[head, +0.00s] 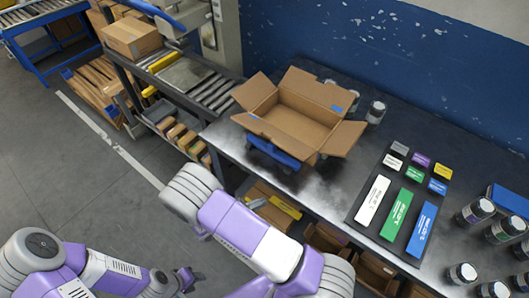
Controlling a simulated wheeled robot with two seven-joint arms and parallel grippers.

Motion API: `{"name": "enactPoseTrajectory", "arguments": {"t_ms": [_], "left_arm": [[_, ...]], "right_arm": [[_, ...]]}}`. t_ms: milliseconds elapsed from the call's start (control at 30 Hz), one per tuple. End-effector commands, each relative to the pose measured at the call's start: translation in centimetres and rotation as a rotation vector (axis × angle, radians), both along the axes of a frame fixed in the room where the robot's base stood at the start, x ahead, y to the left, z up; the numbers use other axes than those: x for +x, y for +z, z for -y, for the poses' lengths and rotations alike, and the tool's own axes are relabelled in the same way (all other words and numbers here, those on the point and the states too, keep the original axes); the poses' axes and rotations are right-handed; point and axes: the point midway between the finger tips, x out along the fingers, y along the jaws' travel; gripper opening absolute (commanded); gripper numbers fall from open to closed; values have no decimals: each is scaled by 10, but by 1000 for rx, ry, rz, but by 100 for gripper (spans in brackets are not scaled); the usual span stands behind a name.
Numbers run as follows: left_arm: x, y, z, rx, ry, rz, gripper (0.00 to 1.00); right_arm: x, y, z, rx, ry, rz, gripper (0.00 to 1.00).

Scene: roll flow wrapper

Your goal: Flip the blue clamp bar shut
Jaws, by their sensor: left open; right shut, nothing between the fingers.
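A blue bar with dark ends (272,153) lies along the front of an open cardboard box on the dark bench; I take it for the clamp bar. Whether it is raised or shut cannot be told at this size. My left gripper (187,279) is at the lower left, low over the floor, with its small dark fingers apart and empty, far from the bar. My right arm (245,230) crosses the lower middle in front of the bench. Its gripper cannot be made out.
The open cardboard box (290,122) has its flaps spread. A dark mat (371,222) holds several coloured blocks. Several jars (475,212) stand at the right. A roller conveyor (207,88) meets the bench at left. Boxes sit on shelves below. Bare bench top lies between box and mat.

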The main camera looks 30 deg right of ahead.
Motion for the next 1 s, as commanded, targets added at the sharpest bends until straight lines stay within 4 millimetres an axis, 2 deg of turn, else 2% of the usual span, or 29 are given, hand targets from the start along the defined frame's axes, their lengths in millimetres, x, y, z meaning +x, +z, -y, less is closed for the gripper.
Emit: {"name": "enactPoseTrajectory", "arguments": {"t_ms": [33, 100, 200, 300, 733, 867, 1000], "left_arm": [[0, 2, 0, 0, 0, 0, 43], [0, 3, 0, 0, 0, 0, 43], [0, 4, 0, 0, 0, 0, 43], [0, 4, 0, 0, 0, 0, 43], [0, 3, 0, 0, 0, 0, 43], [0, 2, 0, 0, 0, 0, 43], [0, -1, 0, 0, 0, 0, 43]], "right_arm": [[20, 21, -8, -88, 87, 31, 0], [42, 45, -18, -193, 176, 72, 0], [60, 69, -31, -290, 255, 116, 0], [67, 80, -38, -333, 287, 137, 0], [70, 81, -33, -338, 289, 138, 0], [76, 80, -16, -338, 286, 137, 0], [86, 80, 11, -337, 284, 136, 0]]}}
